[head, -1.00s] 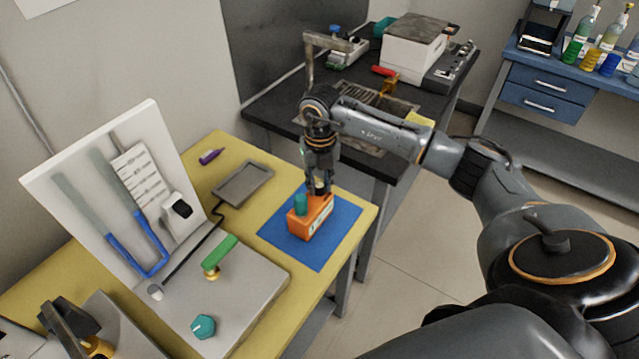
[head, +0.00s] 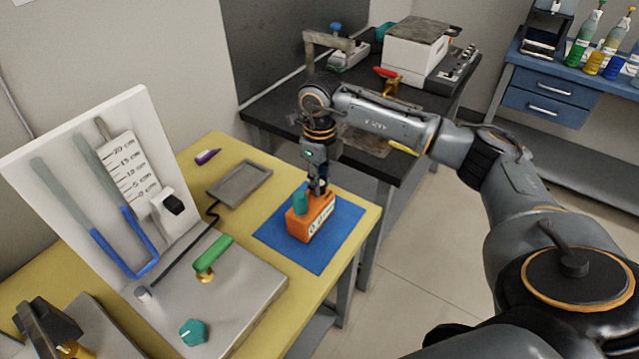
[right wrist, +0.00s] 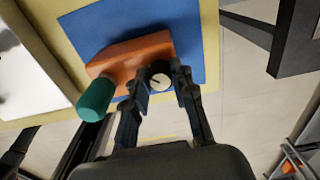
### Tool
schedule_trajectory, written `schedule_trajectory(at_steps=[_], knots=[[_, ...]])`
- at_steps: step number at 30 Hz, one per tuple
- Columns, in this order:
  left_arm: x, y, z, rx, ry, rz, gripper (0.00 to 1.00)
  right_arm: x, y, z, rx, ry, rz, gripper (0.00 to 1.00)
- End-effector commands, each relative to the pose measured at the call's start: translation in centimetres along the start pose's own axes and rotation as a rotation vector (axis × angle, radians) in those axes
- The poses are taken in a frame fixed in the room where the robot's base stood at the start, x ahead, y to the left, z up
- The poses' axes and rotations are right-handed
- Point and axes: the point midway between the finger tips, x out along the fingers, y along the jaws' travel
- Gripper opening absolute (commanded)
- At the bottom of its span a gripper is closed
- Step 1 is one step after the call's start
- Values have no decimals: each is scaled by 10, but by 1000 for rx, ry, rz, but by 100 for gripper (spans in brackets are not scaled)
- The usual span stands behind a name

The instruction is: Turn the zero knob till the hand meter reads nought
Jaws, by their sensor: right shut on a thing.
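The hand meter (head: 303,226) is an orange box with a teal post (head: 300,202) at its left end. It lies on a blue mat (head: 340,235) on the yellow bench. A white label or scale on its side is too small to read. The zero knob (right wrist: 159,82) is a small pale round knob with a dark line across its top. My right gripper (head: 318,190) points down over the right part of the meter, and its fingers (right wrist: 161,76) are shut on the knob from both sides. My left gripper is out of view.
Left of the mat is a grey tray (head: 239,184). A plate with a green lever (head: 213,253) and teal knob (head: 193,332) stands nearer. A white manometer board (head: 50,190) stands behind it. A dark bench (head: 270,120) lies beyond. The bare mat around the meter is clear.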

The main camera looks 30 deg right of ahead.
Motion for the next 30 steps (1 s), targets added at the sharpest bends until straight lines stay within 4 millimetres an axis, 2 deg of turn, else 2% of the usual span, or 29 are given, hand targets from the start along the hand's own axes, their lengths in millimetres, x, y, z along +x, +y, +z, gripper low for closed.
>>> schedule_trajectory(at_steps=[19, 20, 23, 30], knots=[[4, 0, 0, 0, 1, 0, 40, -1, 0, 0, -56, 0, 0, 0], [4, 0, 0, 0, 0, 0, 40, -1, 0, 0, -56, 0, 0, 27], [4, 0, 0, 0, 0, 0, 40, 0, 0, 0, -56, 0, 0, 48], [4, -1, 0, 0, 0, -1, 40, 0, 0, 0, -55, 0, 0, 49]])
